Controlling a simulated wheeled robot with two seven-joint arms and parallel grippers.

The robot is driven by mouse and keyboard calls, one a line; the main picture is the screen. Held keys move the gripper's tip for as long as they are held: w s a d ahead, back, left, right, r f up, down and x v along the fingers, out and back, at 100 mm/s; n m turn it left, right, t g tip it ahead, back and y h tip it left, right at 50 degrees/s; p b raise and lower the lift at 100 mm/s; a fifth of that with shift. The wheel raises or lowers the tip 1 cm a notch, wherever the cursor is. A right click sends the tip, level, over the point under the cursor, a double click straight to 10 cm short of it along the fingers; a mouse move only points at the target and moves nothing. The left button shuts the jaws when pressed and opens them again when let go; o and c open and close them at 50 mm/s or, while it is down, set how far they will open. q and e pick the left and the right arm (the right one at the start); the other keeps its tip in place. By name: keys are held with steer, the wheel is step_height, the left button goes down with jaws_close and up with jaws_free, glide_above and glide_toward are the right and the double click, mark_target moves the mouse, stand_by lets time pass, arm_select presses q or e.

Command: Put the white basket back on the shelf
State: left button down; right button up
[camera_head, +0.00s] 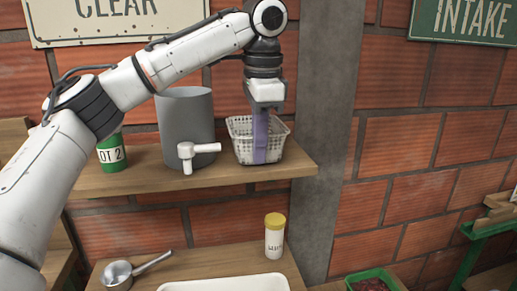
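The white basket (243,148) is a mesh basket at the right end of the upper wooden shelf (205,179). It looks upright, and its base appears at shelf level; I cannot tell whether it rests fully on the board. My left gripper (261,150) points down at the basket from above. One purple finger shows in front of the basket's near wall; the other finger is hidden. I cannot tell whether the fingers are closed on the wall. My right gripper is not in view.
A grey tank (184,110) with a white tap (192,154) stands left of the basket, and a green-and-white cup (112,155) farther left. A grey post (322,120) stands right. Below are a yellow-lidded jar (274,240), a metal scoop (118,274) and a white tray (225,284).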

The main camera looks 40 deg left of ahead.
arm_select(q)
steer(key=shift+f, duration=0.2)
steer(key=shift+f, duration=0.15)
steer(key=c, duration=2)
jaws_free()
steer(key=r, duration=0.4)
steer(key=d+r, duration=0.1)
steer(key=r, duration=0.3)
steer(key=s+r, duration=0.1)
steer(key=r, duration=0.3)
steer(key=shift+d+r, duration=0.15)
steer(key=shift+w, duration=0.15)
